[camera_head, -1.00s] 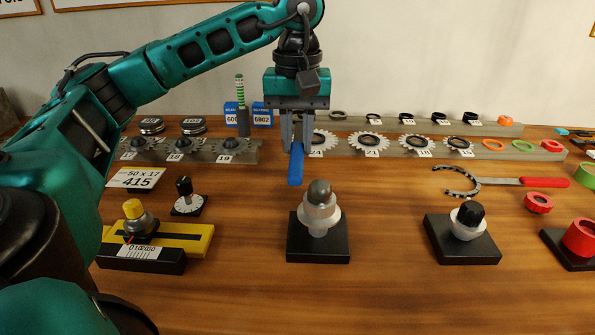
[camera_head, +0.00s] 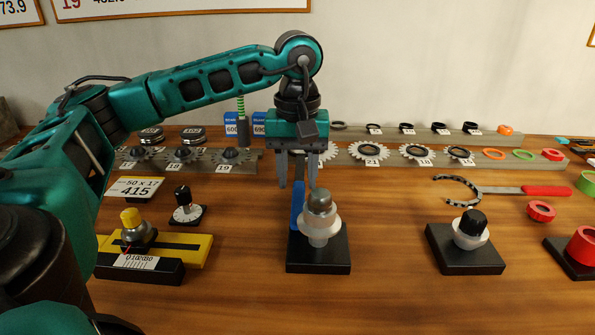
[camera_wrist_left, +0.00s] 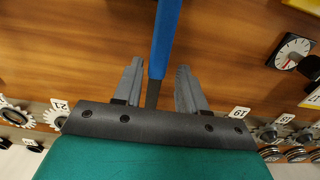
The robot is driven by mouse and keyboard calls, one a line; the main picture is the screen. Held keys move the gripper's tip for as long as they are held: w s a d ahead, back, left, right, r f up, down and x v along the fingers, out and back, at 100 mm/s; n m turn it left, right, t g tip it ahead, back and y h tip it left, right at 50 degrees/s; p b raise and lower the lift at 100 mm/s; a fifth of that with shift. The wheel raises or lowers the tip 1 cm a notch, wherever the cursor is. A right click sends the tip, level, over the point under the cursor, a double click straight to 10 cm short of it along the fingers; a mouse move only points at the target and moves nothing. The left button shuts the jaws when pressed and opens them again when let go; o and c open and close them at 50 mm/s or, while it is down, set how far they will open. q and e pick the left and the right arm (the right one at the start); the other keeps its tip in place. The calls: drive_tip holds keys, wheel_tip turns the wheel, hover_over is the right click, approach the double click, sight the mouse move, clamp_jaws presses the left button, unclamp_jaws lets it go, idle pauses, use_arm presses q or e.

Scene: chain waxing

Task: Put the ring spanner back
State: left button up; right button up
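The ring spanner (camera_head: 298,203) shows as a blue handle just below my left gripper (camera_head: 298,184), close to the back left of the middle black stand (camera_head: 318,258). In the left wrist view, the blue handle (camera_wrist_left: 164,40) narrows to a dark shank that runs between the fingers of my left gripper (camera_wrist_left: 158,68). The fingers are spread, with a gap visible on each side of the shank. The spanner's ring end is hidden. I cannot tell whether the handle touches the table or the stand. My right gripper is out of view.
The middle stand carries a grey-topped part (camera_head: 319,215). A black-topped part (camera_head: 471,228) stands on another base to the right. A hooked red-handled tool (camera_head: 545,190) lies further right. A yellow gauge block (camera_head: 185,250) is at left. Sprockets (camera_head: 371,154) line the back rail.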

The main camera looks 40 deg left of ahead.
use_arm(q)
drive_tip(key=shift+o, duration=0.4)
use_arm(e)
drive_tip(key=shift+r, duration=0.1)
use_arm(q)
drive_tip(key=shift+r, duration=0.45)
wheel_tip(320, 180, up, 11)
drive_tip(key=p, duration=0.4)
drive_tip(key=shift+r, duration=0.2)
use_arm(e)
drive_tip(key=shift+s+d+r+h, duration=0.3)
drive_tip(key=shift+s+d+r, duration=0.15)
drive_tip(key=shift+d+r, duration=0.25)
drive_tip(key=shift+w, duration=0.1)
use_arm(q)
drive_tip(key=shift+f, duration=0.1)
